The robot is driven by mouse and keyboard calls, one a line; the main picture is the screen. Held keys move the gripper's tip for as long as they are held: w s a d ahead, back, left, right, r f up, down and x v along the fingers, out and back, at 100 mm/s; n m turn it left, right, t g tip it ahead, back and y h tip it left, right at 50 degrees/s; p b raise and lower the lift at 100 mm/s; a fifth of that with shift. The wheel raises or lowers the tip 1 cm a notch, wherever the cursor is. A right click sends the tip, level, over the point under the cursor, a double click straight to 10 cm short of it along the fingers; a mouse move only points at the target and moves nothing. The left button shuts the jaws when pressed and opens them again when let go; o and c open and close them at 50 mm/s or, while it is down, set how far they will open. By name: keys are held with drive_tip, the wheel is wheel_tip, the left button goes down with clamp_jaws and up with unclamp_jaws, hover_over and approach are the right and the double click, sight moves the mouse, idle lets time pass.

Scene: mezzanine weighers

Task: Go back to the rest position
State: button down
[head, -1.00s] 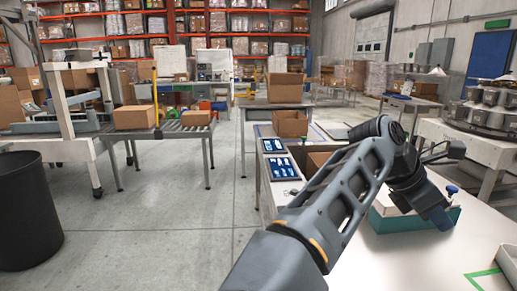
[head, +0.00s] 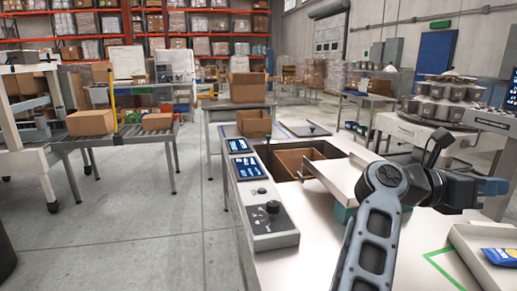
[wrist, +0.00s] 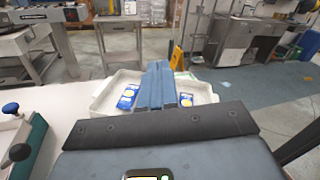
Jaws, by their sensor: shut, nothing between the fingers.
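My gripper (head: 505,187) is held above the right part of the metal worktop in the head view, pointing to the right. In the wrist view my gripper (wrist: 158,68) shows with its two blue-grey fingers together, shut and empty. Beyond the fingers is a white tray (wrist: 100,104) with blue-and-yellow packets (wrist: 127,97). The tray also shows at the right edge of the head view (head: 462,236). My forearm hides part of the worktop.
The worktop (head: 315,225) carries a control box (head: 268,222), two blue screens and an opening with a cardboard box (head: 297,163). A teal-sided unit (wrist: 28,150) stands at left in the wrist view. A roller conveyor (head: 130,138) is at left. Grey floor (head: 150,220) between is clear.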

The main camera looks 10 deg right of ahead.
drive_tip(key=s+a+r+n+t+h, duration=0.2)
drive_tip(key=s+r+n+t+h, duration=0.4)
drive_tip(key=n+h, duration=0.5)
drive_tip(key=s+a+f+m+t+y, duration=0.4)
drive_tip(key=s+a+f+m+y, duration=0.4)
drive_tip(key=s+f+m+y, duration=0.1)
drive_tip(key=s+a+f+m+t+y+b, duration=0.1)
drive_tip(key=s+a+f+m+t+y, duration=0.3)
drive_tip(key=s+a+f+m+y, duration=0.4)
drive_tip(key=s+a+f+m+t+y+b, duration=0.1)
drive_tip(key=s+a+f+m+t+y, duration=0.4)
drive_tip(key=s+a+f+m+y, duration=0.4)
drive_tip(key=shift+s+f+m+y, duration=0.25)
drive_tip(key=shift+f+m+y, duration=0.1)
drive_tip(key=shift+m+y, duration=0.35)
drive_tip(key=shift+s+f+m+y, duration=0.3)
drive_tip(key=shift+m+y, duration=0.2)
drive_tip(key=shift+m, duration=0.3)
